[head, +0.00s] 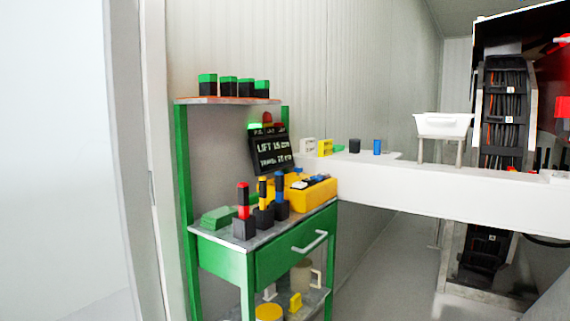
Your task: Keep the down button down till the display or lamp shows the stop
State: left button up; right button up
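A dark display (272,152) stands tilted at the back of the green workbench. Its text reads roughly "LIFT 15" and "TRAVEL 15", with small, blurred units. Small labels run along its top edge. A green lamp (256,127) glows above its left side, and a dull red lamp (267,118) sits beside it. A yellow box (315,198) with dark and light parts on top stands at the bench's right end. I cannot make out a button marked down. Neither of my grippers shows in the head view.
The green workbench (225,258) has a drawer. Upright red, yellow and blue-banded tools (243,200) stand in dark blocks on it. Several green-topped black blocks (228,87) line the shelf above. Floor is clear below the counter.

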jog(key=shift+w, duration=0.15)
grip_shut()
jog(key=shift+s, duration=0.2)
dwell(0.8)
